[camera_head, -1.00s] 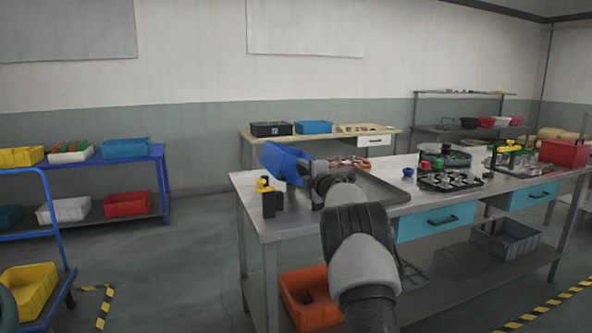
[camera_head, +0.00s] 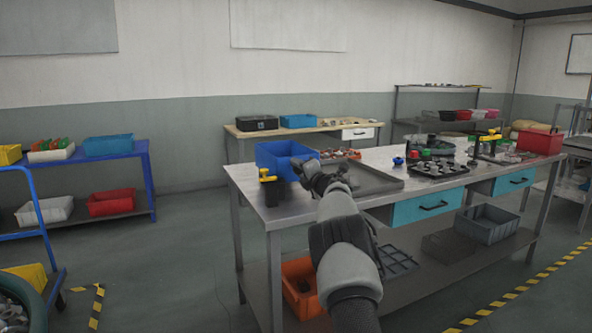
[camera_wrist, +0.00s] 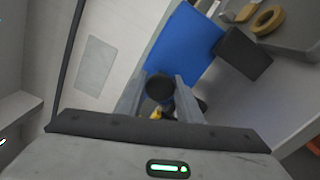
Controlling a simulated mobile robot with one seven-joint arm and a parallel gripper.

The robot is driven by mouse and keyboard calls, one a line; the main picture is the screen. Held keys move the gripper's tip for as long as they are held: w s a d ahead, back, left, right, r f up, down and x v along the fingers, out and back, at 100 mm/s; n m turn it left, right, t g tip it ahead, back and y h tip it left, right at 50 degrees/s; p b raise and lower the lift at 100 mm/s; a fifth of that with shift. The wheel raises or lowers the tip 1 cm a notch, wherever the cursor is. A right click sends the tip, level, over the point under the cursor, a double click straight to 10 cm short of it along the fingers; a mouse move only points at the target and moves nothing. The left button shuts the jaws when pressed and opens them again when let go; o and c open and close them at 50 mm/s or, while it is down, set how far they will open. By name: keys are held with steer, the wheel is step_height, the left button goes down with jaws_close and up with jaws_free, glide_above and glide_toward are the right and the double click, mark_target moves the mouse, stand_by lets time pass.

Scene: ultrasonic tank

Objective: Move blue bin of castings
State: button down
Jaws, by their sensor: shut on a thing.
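In the wrist view the blue bin (camera_wrist: 187,43) fills the upper middle, just beyond the fingers of my gripper (camera_wrist: 160,98). A dark round part shows between the fingers. I cannot see any castings inside the bin, nor tell whether it touches the bench top.
A black and yellow fixture (camera_head: 270,189) stands at the bench corner, close to the bin. A shallow grey tray (camera_head: 372,180) lies right of my gripper. Small parts and a red bin (camera_head: 540,141) are farther right. A blue cart (camera_head: 140,165) stands left across open floor.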

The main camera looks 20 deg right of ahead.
stand_by(0.4)
steer(key=c, duration=1.3)
jaws_free()
steer(key=s, duration=1.7)
steer(key=shift+s+d+b, duration=0.2)
steer(key=shift+d+b, duration=0.05)
steer(key=shift+b, duration=0.05)
